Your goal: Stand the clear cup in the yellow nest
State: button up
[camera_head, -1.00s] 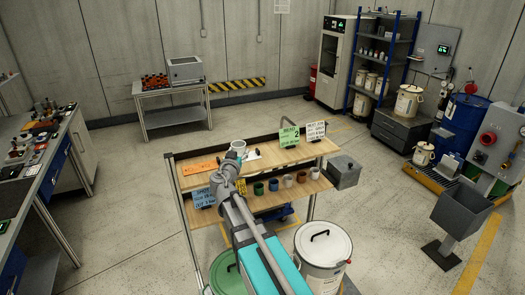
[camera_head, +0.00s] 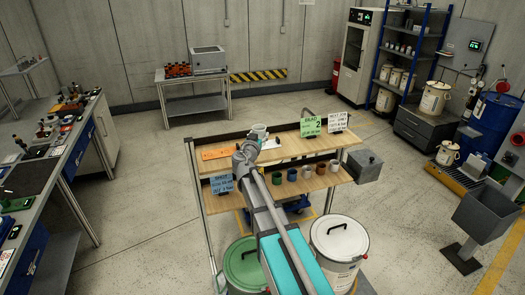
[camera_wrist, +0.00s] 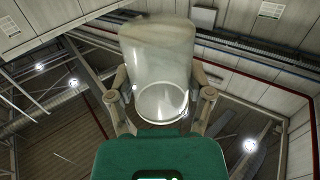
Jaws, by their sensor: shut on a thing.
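The clear cup (camera_wrist: 160,65) is between the two fingers of my gripper (camera_wrist: 160,98), which is shut on it in the wrist view. Its round rim or base ring faces the camera and the ceiling shows behind it. In the head view the cup (camera_head: 259,130) is a small pale shape at the end of my arm, over the back of the cart's top shelf. My gripper there is small and partly hidden by my wrist. I cannot make out a yellow nest in either view.
A cluttered bench (camera_head: 70,150) is at left. Floor between them is clear.

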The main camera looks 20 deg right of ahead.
jog(key=w+f+b, duration=0.2)
jog(key=w+d+f+b, duration=0.1)
jog(key=w+f, duration=0.1)
jog(key=w+d+f+b, duration=0.1)
jog(key=w+f+b, duration=0.1)
jog(key=shift+w+d+f+b, duration=0.1)
jog(key=shift+w+d+b, duration=0.05)
jog(key=shift+w+b, duration=0.2)
jog(key=shift+w+d+f+b, duration=0.1)
jog(key=shift+w+f+b, duration=0.3)
jog(key=shift+f+b, duration=1.65)
jog(key=shift+f, duration=0.1)
jog(key=o, duration=0.7)
jog(key=shift+r, duration=0.2)
